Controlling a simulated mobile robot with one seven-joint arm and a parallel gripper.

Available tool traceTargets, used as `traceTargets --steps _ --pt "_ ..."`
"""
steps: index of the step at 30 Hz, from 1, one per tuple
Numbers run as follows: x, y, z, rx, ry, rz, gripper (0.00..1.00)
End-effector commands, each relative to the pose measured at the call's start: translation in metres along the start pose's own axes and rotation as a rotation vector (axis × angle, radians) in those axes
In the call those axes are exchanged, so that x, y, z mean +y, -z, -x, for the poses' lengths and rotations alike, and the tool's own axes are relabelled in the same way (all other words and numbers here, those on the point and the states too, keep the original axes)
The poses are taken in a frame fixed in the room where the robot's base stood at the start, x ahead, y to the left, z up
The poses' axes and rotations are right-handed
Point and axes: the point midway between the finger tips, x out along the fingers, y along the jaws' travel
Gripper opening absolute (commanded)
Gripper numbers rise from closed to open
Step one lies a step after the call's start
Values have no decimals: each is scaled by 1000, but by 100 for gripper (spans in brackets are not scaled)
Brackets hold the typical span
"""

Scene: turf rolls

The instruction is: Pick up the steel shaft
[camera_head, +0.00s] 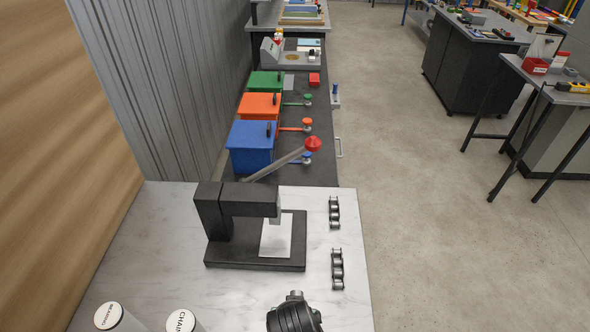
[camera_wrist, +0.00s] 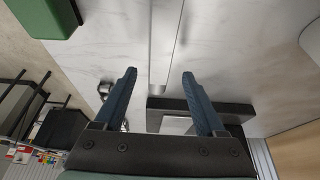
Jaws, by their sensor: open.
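In the wrist view, the steel shaft (camera_wrist: 165,35) is a long, smooth grey bar lying on the white marble-look bench top (camera_wrist: 230,50). It runs from the top edge of the picture down to an end between the fingers. My gripper (camera_wrist: 160,73) is open, with one dark blue finger on each side of the shaft and a gap on both sides. Nothing is held. How high the fingertips are above the shaft, I cannot tell. The shaft is not visible in the head view.
A black press (camera_head: 225,256) with a red-knobbed lever stands on the bench; it also shows in the wrist view (camera_wrist: 235,107). Two chain pieces (camera_head: 337,270) lie beside it. White labelled cylinders (camera_head: 110,316) stand at front left. A green box (camera_wrist: 45,15) is at upper left.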

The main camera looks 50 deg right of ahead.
Motion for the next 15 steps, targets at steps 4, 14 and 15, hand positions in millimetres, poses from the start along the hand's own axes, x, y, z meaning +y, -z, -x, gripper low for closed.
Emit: traceTargets --steps 4,14,15 --pt "2 -1 -19 -1 0 -1 72" --pt "2 -2 -32 1 0 0 72" --pt "2 -2 -31 1 0 0 72"
